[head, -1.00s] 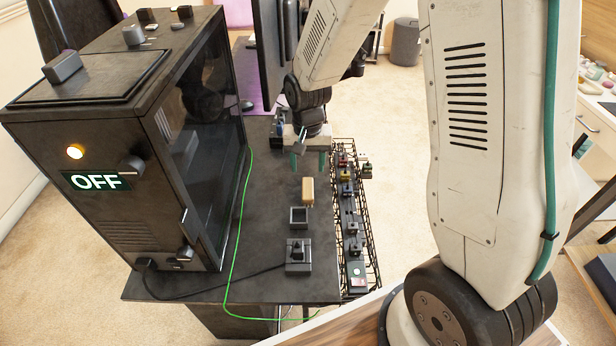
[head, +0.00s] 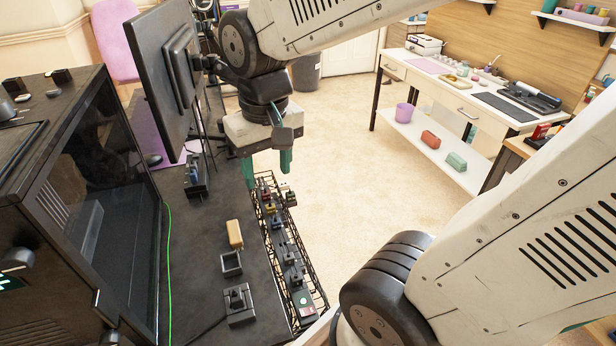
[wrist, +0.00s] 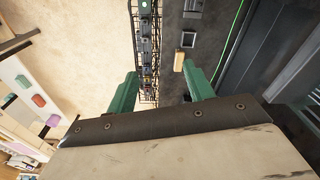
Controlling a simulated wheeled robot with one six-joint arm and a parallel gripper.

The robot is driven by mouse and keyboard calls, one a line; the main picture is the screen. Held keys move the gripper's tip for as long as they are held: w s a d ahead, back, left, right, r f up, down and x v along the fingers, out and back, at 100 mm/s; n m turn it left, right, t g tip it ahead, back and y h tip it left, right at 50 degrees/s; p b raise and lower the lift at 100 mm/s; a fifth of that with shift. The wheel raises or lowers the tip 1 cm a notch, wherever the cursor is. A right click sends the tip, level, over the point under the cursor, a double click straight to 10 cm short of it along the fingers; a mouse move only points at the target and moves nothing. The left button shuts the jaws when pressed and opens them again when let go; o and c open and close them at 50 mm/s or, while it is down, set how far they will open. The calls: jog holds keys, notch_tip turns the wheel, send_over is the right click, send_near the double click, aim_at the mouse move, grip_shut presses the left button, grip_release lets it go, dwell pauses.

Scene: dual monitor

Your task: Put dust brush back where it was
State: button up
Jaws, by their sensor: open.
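A tan, block-shaped piece that looks like the dust brush (head: 235,234) lies on the dark desk (head: 205,290), just beyond a small square black tray (head: 231,263). It also shows in the wrist view (wrist: 179,60), near the right finger. My gripper (head: 267,167) has two green fingers set apart with nothing between them. It is above the desk's right edge, beyond the brush and apart from it. In the wrist view the open fingers (wrist: 158,80) frame the desk edge and part of the rack.
A black wire rack (head: 283,250) with several small items runs along the desk's right edge. A black lever box (head: 239,304) sits nearer me. A dark cabinet (head: 75,210) and monitor (head: 165,75) bound the left. A white workbench (head: 455,85) stands right, across open carpet.

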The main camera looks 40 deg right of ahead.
jog(key=s+r+n, duration=0.1)
jog(key=s+r, duration=0.1)
jog(key=s, duration=0.7)
jog(key=shift+s+d+r, duration=0.3)
jog(key=shift+d+r, duration=0.05)
jog(key=shift+t, duration=0.3)
dwell(1.4)
